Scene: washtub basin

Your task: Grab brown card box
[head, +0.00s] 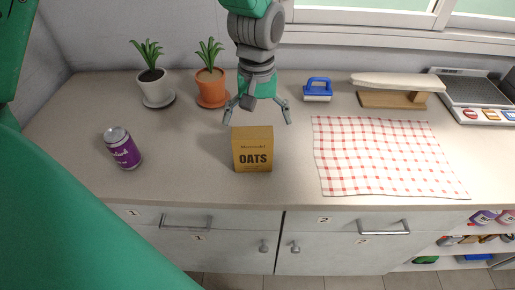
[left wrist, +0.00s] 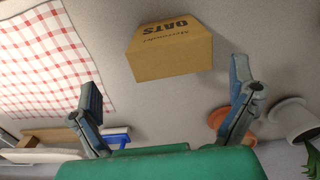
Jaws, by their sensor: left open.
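The brown card box (head: 252,149), printed "OATS", stands upright on the counter near its front edge in the head view. It also shows in the left wrist view (left wrist: 172,50), upside down and beyond the fingertips. My left gripper (head: 256,118) comes down from the top of the head view, just behind and above the box. Its two fingers are spread wide with nothing between them, and they also show in the left wrist view (left wrist: 168,85). The fingers look apart from the box. My right gripper does not show in either view.
A purple can (head: 123,149) stands left of the box. A white pot (head: 155,87) and an orange pot (head: 211,87) hold plants behind. A checkered cloth (head: 385,155) lies to the right. A blue-handled brush (head: 318,89) and a small ironing board (head: 398,82) stand at the back.

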